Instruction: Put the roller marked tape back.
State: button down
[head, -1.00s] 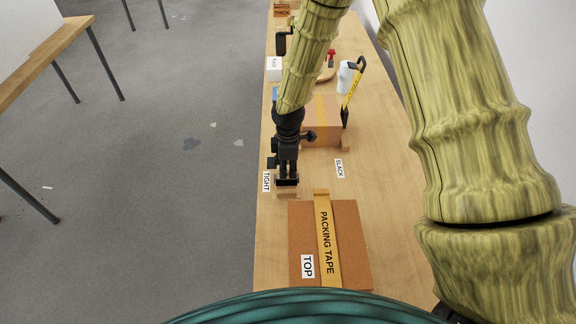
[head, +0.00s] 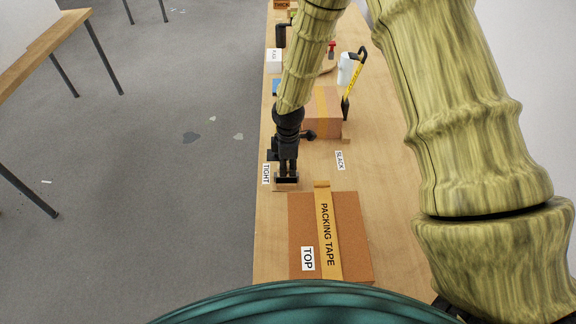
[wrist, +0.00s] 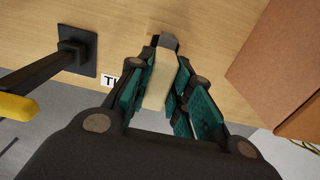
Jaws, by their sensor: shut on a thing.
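My gripper (head: 286,179) points down at the left edge of the bench, beside the TIGHT label (head: 266,173). In the wrist view its fingers (wrist: 160,85) are shut on a pale wood-coloured piece (wrist: 158,88). A little wood shows just below the fingertips in the head view. I cannot read any marking on the held piece, so I cannot tell whether it is the tape roller. A strip marked PACKING TAPE (head: 328,235) runs over the brown box (head: 352,250) labelled TOP, in front of my gripper.
The SLACK label (head: 340,160) lies right of my gripper. Another taped box (head: 322,120) and a yellow-and-black tool (head: 352,88) stand behind. The wrist view shows a black post on a square plate (wrist: 88,58) with a yellow end (wrist: 15,106). Bare bench lies to the right.

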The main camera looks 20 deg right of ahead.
jog(key=shift+f, duration=0.25)
dwell(0.6)
jog(key=c, duration=1.2)
grip_release()
jog(key=shift+r, duration=0.1)
notch_tip(320, 180, up, 12)
jog(key=shift+s+d, duration=0.1)
